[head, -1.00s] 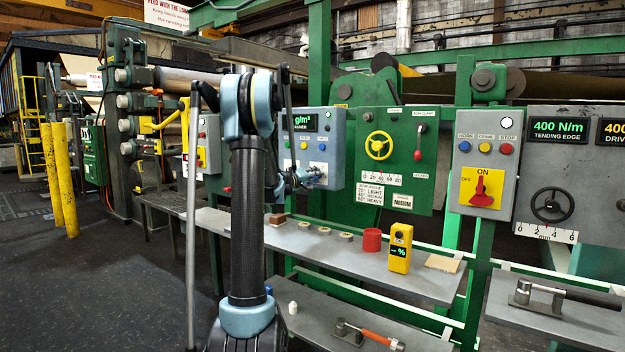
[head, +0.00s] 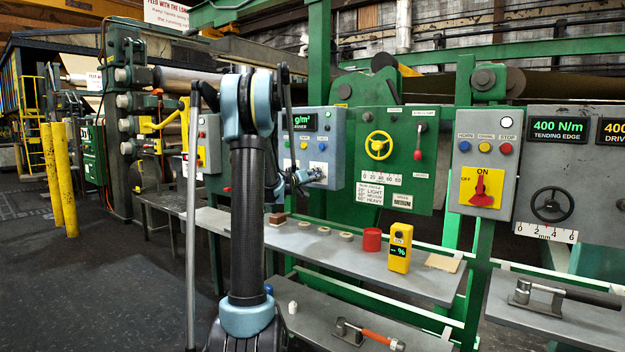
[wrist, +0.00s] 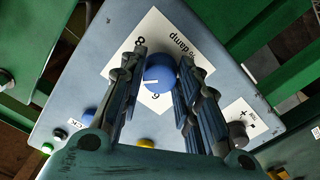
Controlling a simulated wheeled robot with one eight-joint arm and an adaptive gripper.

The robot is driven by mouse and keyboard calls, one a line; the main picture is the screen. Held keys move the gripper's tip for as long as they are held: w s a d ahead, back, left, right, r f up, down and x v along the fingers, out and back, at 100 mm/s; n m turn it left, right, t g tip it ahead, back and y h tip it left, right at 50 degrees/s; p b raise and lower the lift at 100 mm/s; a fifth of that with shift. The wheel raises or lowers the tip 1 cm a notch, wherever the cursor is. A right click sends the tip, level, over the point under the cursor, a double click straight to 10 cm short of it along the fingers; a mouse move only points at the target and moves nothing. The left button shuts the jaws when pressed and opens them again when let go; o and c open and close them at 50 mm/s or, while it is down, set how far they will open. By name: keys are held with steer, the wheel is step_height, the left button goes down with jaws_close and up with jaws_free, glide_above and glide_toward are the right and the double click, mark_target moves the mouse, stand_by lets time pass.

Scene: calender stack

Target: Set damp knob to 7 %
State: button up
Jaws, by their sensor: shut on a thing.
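The damp knob (wrist: 160,76) is a round blue knob with a white pointer line, on a white plate marked "% damp" (wrist: 168,38) in the wrist view. The figures 8 and 6 show on the plate around it. The pointer line lies across the knob's lower left part; the exact reading is too small to tell. My gripper (wrist: 163,62) has a finger on each side of the knob and is shut on it. In the head view my gripper (head: 303,178) is at the lower part of the blue-grey g/m² panel (head: 330,135), and the knob is hidden.
A blue button (wrist: 89,115), a yellow button (wrist: 146,143) and a dark knob (wrist: 237,131) sit nearby on the same panel. Below it, a grey shelf (head: 330,255) holds a red cup (head: 372,240) and a yellow % meter (head: 400,248).

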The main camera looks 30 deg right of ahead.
steer(key=shift+a, duration=0.1)
steer(key=o, duration=1.1)
steer(key=shift+w, duration=0.1)
steer(key=v, duration=1.2)
steer(key=shift+f, duration=0.15)
